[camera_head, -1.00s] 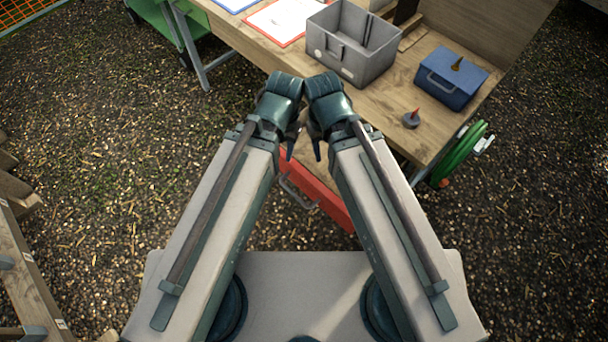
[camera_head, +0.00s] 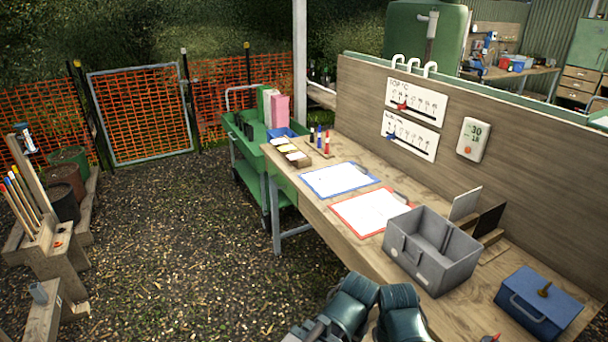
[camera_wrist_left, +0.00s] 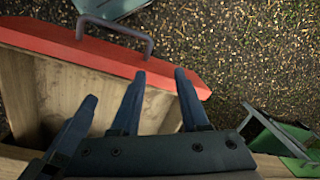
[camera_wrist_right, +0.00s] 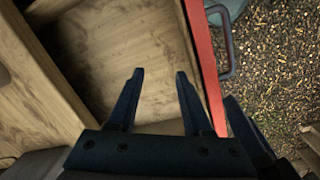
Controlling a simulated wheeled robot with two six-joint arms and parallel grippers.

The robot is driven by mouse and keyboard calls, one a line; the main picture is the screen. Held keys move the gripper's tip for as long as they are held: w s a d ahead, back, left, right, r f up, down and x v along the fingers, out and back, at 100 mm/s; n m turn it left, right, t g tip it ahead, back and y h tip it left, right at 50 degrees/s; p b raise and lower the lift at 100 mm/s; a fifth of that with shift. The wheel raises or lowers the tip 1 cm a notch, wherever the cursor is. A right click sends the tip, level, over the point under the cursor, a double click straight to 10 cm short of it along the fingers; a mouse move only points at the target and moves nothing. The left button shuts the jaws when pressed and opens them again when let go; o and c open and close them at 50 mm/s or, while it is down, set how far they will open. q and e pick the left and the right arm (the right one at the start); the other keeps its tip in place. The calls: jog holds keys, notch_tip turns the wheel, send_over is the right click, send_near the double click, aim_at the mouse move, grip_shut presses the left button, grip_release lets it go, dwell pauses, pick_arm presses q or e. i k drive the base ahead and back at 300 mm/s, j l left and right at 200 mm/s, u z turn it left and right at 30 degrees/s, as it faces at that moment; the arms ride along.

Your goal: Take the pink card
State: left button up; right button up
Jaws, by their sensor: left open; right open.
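No thing in view is clearly a pink card. A pink upright piece (camera_head: 280,110), like a folder or box, stands on the green cart (camera_head: 240,150) beside white and green ones; I cannot tell whether it is card. My left gripper (camera_wrist_left: 160,74) is open and empty over an open drawer with a red front (camera_wrist_left: 100,52). My right gripper (camera_wrist_right: 160,72) is open and empty over the same drawer, whose visible wooden floor (camera_wrist_right: 120,45) is bare. In the head view only my wrists show at the bottom edge; the fingers are hidden.
The workbench (camera_head: 325,215) holds a blue clipboard (camera_head: 340,180), a red clipboard (camera_head: 370,212), a grey open box (camera_head: 430,255) and a blue box (camera_head: 540,300). Small card-like stacks (camera_head: 293,152) lie at its far end. Gravel ground (camera_head: 190,240) left of the bench is clear.

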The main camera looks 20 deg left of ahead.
aim_at(299, 155)
jog(key=i+j, duration=0.25)
jog(key=i+j+z, duration=0.1)
jog(key=i+j, duration=0.15)
jog(key=j, duration=0.2)
jog(key=i+j, duration=0.25)
jog(key=j, duration=0.15)
jog(key=i+j+z, duration=0.1)
jog(key=i+j, duration=0.15)
jog(key=j, duration=0.15)
